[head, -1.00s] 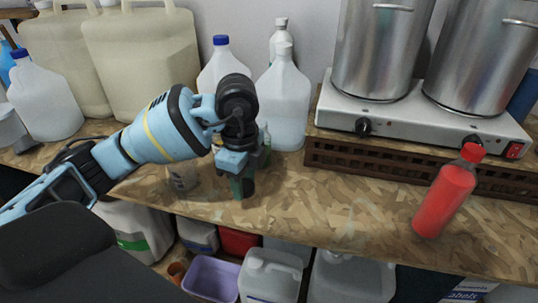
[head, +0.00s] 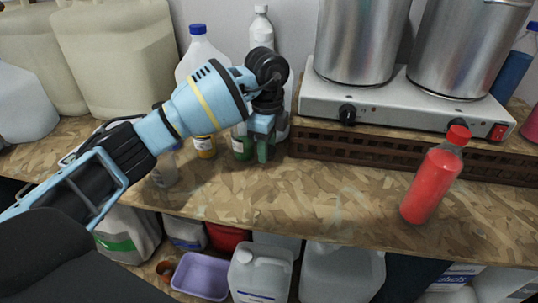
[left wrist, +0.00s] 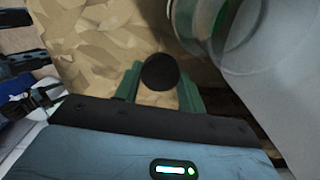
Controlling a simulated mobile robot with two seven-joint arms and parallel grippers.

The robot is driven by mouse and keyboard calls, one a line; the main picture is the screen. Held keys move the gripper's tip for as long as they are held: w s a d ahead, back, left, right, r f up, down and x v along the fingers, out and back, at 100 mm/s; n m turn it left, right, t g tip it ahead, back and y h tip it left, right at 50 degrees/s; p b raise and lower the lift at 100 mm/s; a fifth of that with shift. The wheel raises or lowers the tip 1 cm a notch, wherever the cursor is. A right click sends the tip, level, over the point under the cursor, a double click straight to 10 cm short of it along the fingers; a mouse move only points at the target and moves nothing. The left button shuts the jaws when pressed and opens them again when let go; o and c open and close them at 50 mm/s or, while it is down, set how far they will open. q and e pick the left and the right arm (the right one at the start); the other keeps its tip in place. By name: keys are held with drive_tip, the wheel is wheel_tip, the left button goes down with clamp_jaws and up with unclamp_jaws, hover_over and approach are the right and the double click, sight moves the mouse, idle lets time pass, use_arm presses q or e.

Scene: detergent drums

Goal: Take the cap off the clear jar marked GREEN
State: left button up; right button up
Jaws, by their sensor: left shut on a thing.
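A small clear jar with green in it (head: 241,146) stands on the wooden counter, just left of my left gripper (head: 262,150). In the left wrist view a clear round jar with a green tint (left wrist: 212,22) shows at the top, cut off by the frame. My left gripper (left wrist: 160,88) is shut on a round black cap (left wrist: 160,71), held between its green fingers. The cap shows apart from that jar. The jar's marking cannot be read, and my arm partly covers its top in the head view. My right gripper is not in view.
A small jar with yellow contents (head: 204,146) and a clear cup-like container (head: 165,170) stand left of the green jar. White jugs stand behind. A hot plate (head: 400,100) with two steel pots is at right. A red bottle (head: 432,184) stands front right. The front middle counter is clear.

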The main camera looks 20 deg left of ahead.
sight(269, 148)
use_arm(q)
drive_tip(key=shift+w+d, duration=0.1)
drive_tip(key=shift+w, duration=0.2)
drive_tip(key=shift+f, duration=1.75)
drive_tip(key=shift+f, duration=0.15)
drive_tip(key=o, duration=1.1)
drive_tip(key=shift+r, duration=0.35)
wheel_tip(269, 148, up, 12)
drive_tip(key=shift+f, duration=0.2)
